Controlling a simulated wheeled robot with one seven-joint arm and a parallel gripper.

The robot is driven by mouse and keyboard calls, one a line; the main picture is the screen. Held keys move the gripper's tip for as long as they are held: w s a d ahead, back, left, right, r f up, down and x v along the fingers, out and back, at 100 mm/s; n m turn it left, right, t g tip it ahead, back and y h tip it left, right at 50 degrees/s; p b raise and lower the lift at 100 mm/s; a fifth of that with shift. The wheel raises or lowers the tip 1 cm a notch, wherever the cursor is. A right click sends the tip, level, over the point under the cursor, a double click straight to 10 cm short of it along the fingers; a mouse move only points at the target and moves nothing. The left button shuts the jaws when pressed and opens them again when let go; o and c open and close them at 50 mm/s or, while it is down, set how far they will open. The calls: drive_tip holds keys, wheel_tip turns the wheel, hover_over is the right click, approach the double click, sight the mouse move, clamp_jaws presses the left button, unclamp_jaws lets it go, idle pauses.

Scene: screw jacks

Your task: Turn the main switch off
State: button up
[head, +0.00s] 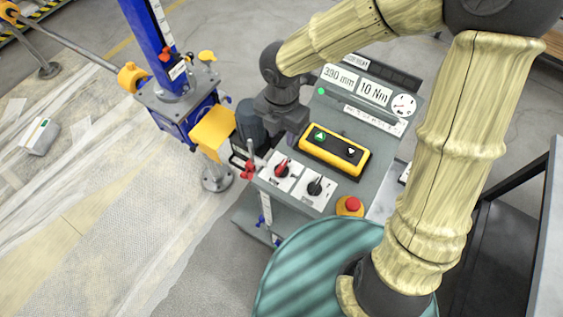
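A grey sloped control panel (345,196) stands in the middle of the head view. On its lower left is a rotary switch with a red handle (282,169) on a white plate, likely the main switch. Its label is too small to read. A black rotary switch (315,187) sits on a white plate to its right. My gripper (294,138) is dark and hangs over the panel's left edge, just above the red switch in the picture. Its fingers are hard to make out, and I cannot tell whether it touches anything.
A yellow pendant with two buttons (335,154) lies on the panel, below displays reading 390 mm and 10 Nm (356,86). A red emergency button (350,206) is at lower right. A blue screw jack (152,45) stands to the left. A dark metal frame (500,235) is at right.

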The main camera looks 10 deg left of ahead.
sight(282, 166)
wheel_tip(282, 166, down, 16)
drive_tip(key=shift+r+b, duration=0.25)
drive_tip(key=shift+b, duration=0.9)
drive_tip(key=shift+c, duration=0.2)
clamp_jaws()
